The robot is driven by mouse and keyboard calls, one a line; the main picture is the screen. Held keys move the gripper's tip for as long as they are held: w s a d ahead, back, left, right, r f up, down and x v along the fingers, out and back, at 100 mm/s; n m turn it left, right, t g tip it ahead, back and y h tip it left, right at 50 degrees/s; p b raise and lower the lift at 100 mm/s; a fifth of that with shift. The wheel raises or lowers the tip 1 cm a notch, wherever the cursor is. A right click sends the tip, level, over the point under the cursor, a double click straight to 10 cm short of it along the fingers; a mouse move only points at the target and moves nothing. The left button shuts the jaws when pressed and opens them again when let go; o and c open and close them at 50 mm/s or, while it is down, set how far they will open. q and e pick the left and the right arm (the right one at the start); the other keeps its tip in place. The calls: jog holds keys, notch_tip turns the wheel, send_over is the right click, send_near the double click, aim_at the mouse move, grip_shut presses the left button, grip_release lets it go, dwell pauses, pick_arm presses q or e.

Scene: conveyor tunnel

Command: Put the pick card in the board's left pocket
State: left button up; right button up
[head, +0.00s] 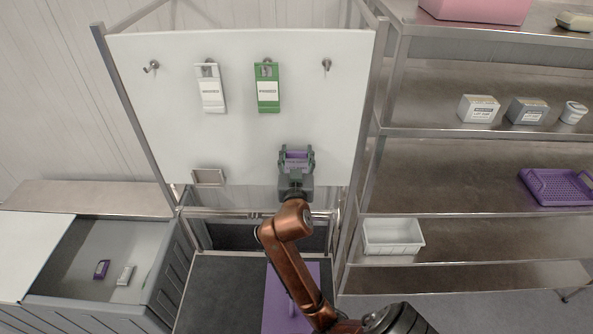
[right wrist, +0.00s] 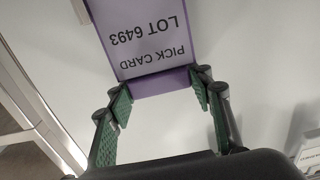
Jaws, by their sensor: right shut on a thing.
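The pick card (head: 296,154) is purple with a white printed label. It is in front of the lower right part of the white board (head: 230,130). In the right wrist view the card (right wrist: 150,45) shows its label upside down, "PICK CARD LOT 6493". My right gripper (head: 296,160) is shut on the card; its green-padded fingers (right wrist: 160,90) are at either side of the card's near end. The left pocket (head: 208,177) is a small shallow holder low on the board, left of the gripper. Whether a pocket lies behind the gripper is hidden. My left gripper is out of view.
A white tag (head: 211,88) and a green tag (head: 267,87) hang on hooks above; two outer hooks are bare. A grey bin (head: 150,275) at lower left holds two small items. Steel shelves (head: 470,150) with boxes stand close at right. The board between gripper and left pocket is clear.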

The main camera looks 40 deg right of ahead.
aim_at(297, 127)
jog(key=shift+r, duration=0.25)
notch_tip(297, 127, up, 2)
jog(key=shift+r+p, duration=0.2)
jog(key=shift+p, duration=0.7)
jog(key=shift+r, duration=1.9)
